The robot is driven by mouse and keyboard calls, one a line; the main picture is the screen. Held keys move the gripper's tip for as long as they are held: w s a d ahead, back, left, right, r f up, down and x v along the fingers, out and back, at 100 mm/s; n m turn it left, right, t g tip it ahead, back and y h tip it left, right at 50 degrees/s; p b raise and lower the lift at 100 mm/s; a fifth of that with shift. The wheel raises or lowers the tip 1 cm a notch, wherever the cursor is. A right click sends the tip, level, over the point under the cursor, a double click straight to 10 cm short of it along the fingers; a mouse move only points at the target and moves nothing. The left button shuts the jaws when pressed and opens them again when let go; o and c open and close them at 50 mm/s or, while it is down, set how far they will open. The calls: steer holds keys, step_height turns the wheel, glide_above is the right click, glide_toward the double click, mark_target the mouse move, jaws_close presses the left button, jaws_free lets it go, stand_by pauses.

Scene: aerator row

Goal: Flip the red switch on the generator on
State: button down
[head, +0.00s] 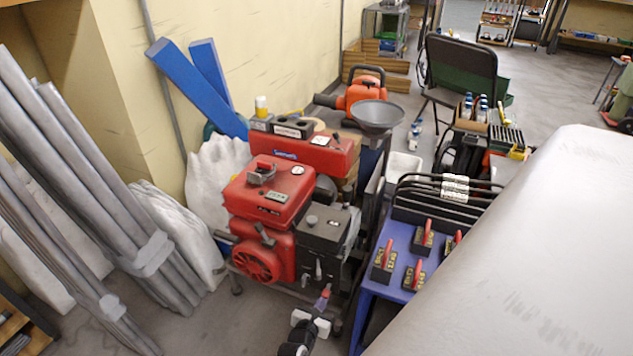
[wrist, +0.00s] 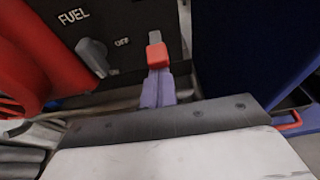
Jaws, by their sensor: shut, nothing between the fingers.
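The generator (head: 268,200) is red, with a dark panel (head: 327,232) on its right side. In the wrist view the dark panel (wrist: 108,25) bears the word FUEL, a grey lever and an OFF label. My gripper (head: 323,300) is low in front of this panel. Its purple fingers are together and empty, and the gripper also shows in the wrist view (wrist: 158,88). A small red block with a grey tip (wrist: 157,55) shows right at the fingertips. I cannot tell whether it is the red switch or part of the fingers, nor whether they touch the panel.
A blue stand (head: 377,280) with several red-handled blocks is close on the right. Grey pipes (head: 85,170) and white sacks (head: 180,230) stand to the left. A funnel (head: 378,117) rises behind the generator. Floor shows at the lower left.

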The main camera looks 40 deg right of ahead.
mark_target(323, 293)
step_height(323, 293, up, 2)
steer(key=y+p, duration=0.2)
steer(key=p, duration=0.3)
steer(key=shift+r+g+p, duration=0.1)
steer(key=shift+g+p, duration=0.3)
steer(key=shift+w+f, duration=0.15)
steer(key=shift+f, duration=0.2)
steer(key=shift+r, duration=0.1)
steer(key=shift+r+p, duration=0.6)
steer(key=shift+r, duration=0.2)
steer(key=shift+a, duration=0.1)
